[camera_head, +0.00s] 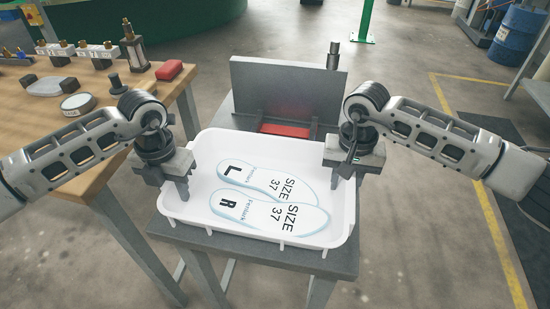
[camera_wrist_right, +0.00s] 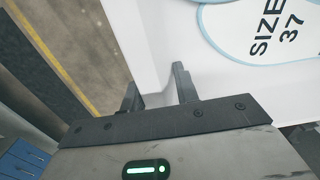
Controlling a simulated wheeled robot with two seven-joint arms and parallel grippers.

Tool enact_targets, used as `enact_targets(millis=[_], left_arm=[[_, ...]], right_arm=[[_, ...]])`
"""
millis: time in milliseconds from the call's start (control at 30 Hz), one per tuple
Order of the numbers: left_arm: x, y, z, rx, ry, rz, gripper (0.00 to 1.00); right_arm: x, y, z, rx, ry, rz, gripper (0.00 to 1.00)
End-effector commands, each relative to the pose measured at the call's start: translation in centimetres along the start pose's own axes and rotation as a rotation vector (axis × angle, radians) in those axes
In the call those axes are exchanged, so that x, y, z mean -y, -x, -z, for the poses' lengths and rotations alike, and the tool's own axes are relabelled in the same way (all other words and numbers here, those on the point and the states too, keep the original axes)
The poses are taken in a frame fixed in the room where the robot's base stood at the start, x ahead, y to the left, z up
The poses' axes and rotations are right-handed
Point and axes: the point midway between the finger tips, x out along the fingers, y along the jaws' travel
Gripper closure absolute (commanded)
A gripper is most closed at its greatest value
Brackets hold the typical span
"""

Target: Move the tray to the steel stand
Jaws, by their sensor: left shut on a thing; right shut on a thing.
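The white tray (camera_head: 285,236) sits on or just above a dark grey-topped stand (camera_head: 335,265); I cannot tell if it touches. Two white insoles, marked L (camera_head: 262,180) and R (camera_head: 265,213) with "SIZE 37", lie flat in it. My left gripper (camera_head: 172,190) is shut on the tray's left wall. My right gripper (camera_head: 345,178) is shut on the tray's right wall. In the right wrist view its two fingers (camera_wrist_right: 158,92) straddle the tray wall (camera_wrist_right: 150,45), and part of an insole shows inside the tray.
A grey upright plate (camera_head: 285,88) with a red part (camera_head: 285,129) stands behind the tray. A wooden table (camera_head: 95,130) with small fittings, a tin and a red block is at the left. Open floor (camera_head: 420,240) lies at the right, with a yellow line and a dark mat (camera_head: 520,200).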

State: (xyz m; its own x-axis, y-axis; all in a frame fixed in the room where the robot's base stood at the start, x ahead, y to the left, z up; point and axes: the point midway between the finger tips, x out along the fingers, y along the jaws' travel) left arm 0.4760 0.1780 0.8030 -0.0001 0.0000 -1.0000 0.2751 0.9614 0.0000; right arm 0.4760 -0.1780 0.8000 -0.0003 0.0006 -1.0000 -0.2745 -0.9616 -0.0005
Motion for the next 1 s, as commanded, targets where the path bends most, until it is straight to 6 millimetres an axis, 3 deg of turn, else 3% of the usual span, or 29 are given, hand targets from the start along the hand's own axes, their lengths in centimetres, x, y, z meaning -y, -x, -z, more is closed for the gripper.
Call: enact_targets(millis=[67, 100, 133, 167, 433, 567, 1000], left_arm=[[-0.1, -1.1, 0.0, 0.0, 0.0, -0.004, 1.0], [-0.1, -0.5, 0.0, 0.0, 0.0, -0.004, 0.59], [-0.1, -0.5, 0.0, 0.0, 0.0, -0.004, 0.51], [-0.1, -0.5, 0.0, 0.0, 0.0, -0.004, 0.48], [0.0, -0.4, 0.0, 0.0, 0.0, -0.001, 0.48], [0.0, 0.6, -0.1, 0.003, 0.001, -0.001, 0.48], [0.0, 9.2, -0.1, 0.002, -0.001, -0.002, 0.48]], right_arm=[[-0.1, -1.1, 0.0, 0.0, 0.0, -0.004, 1.0], [-0.1, -0.6, 0.0, 0.0, 0.0, -0.004, 0.58], [-0.1, -0.5, 0.0, 0.0, 0.0, -0.004, 0.5], [-0.1, -0.5, 0.0, 0.0, 0.0, -0.004, 0.48], [0.0, -0.5, 0.0, 0.001, 0.0, -0.001, 0.48], [0.0, -0.5, 0.0, 0.0, 0.0, -0.001, 0.48], [0.0, -0.5, 0.0, 0.0, 0.0, 0.0, 0.48]])
